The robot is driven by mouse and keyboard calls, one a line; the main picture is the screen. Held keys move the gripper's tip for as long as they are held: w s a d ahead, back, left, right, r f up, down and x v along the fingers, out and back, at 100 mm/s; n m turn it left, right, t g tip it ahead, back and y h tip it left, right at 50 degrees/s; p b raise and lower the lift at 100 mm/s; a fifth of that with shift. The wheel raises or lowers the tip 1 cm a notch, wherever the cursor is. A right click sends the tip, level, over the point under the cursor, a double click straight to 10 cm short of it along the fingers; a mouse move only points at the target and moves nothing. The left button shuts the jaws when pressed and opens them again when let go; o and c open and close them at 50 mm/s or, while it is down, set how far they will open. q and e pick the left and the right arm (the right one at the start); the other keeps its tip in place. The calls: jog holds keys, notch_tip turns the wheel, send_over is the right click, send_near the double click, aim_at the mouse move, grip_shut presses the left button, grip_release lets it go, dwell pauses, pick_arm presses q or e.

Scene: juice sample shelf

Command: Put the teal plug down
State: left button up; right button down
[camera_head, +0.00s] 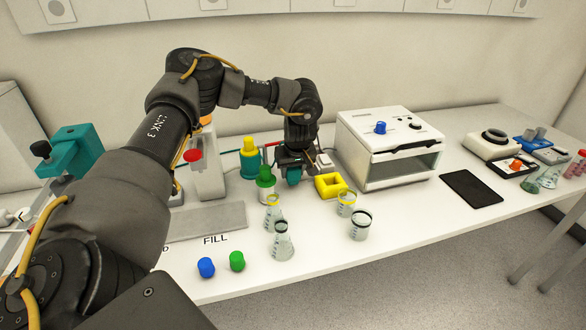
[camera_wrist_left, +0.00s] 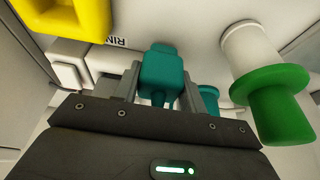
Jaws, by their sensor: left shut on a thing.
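The teal plug (camera_wrist_left: 163,70) sits between the fingers of my left gripper (camera_wrist_left: 160,88) in the left wrist view, and the fingers are shut on it. In the head view my left gripper (camera_head: 293,168) points down over the back of the table, with the teal plug (camera_head: 293,177) showing between its fingers. It is beside the yellow block and behind the green-topped white bottle. I cannot tell whether the plug touches the table or anything under it. My right gripper is not in view.
A green-topped white bottle (camera_head: 266,178) and a yellow-topped teal bottle (camera_head: 250,158) stand close left of the gripper. The yellow block (camera_head: 330,186) and white box (camera_head: 388,150) are to its right. Several glass vessels stand in front; blue (camera_head: 206,267) and green (camera_head: 237,261) caps lie nearer.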

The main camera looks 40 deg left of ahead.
pick_arm(q)
jog(key=shift+d, duration=0.1)
jog(key=o, duration=1.2)
jog(key=shift+f, duration=0.1)
jog(key=shift+c, duration=0.2)
jog(key=shift+d+r, duration=0.1)
jog(key=shift+r, duration=0.45)
jog(key=v, duration=1.1)
jog(key=shift+s+b, duration=0.15)
jog(key=shift+b, duration=0.3)
jog(key=shift+r, duration=0.15)
